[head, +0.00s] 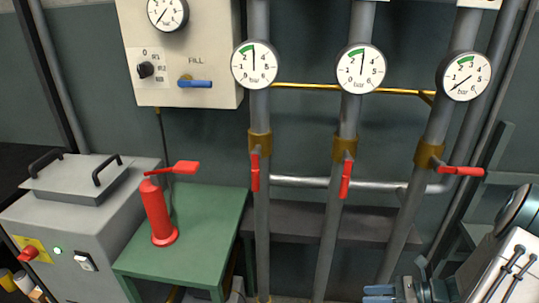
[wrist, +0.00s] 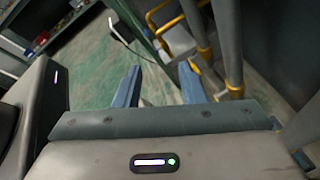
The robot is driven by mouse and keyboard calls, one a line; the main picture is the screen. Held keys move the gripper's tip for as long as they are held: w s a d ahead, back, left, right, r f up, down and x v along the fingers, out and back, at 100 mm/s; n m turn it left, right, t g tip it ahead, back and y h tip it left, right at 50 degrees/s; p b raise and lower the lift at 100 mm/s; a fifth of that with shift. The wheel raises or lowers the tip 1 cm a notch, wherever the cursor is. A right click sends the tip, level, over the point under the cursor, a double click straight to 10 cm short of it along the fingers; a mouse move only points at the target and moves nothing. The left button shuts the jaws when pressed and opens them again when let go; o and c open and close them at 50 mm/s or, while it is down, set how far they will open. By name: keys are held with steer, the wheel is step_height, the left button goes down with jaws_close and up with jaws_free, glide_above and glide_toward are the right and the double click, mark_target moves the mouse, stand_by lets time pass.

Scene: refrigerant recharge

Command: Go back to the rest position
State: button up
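My gripper (head: 380,294) shows at the bottom right of the head view, below the pipes and apart from them. In the wrist view my gripper (wrist: 158,70) has its two blue fingers spread with nothing between them, above a greenish floor. It is open and empty. The left red valve handle (head: 255,172) and the middle red valve handle (head: 346,179) hang down along their pipes. The right red valve handle (head: 461,171) sticks out sideways. The blue FILL lever (head: 195,83) on the wall panel (head: 222,52) lies level.
A green table (head: 208,215) carries a red pump-like device (head: 158,210). A grey cabinet (head: 88,220) stands at the left. The left gauge (head: 254,64) and middle gauge (head: 361,68) needles point up; the right gauge (head: 464,76) needle points lower left. Pipes and a dark ledge (head: 300,220) limit room ahead.

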steer(key=s+a+r+n+h+p, duration=0.3)
steer(key=r+n, duration=0.5)
steer(key=r, duration=0.5)
steer(key=s+a+r+n+g+h+p, duration=0.1)
steer(key=s+a+r+n+h+p, duration=0.2)
steer(key=r, duration=1)
steer(key=s+a+r+n+h+p, duration=0.3)
steer(key=a+r+n+h+p, duration=0.4)
steer(key=r+n+p, duration=0.4)
step_height(320, 180, up, 3)
steer(key=a+n, duration=0.1)
steer(key=n, duration=0.3)
steer(key=shift+s+a+p, duration=0.2)
steer(key=shift+a+p, duration=0.1)
steer(key=shift+s, duration=0.1)
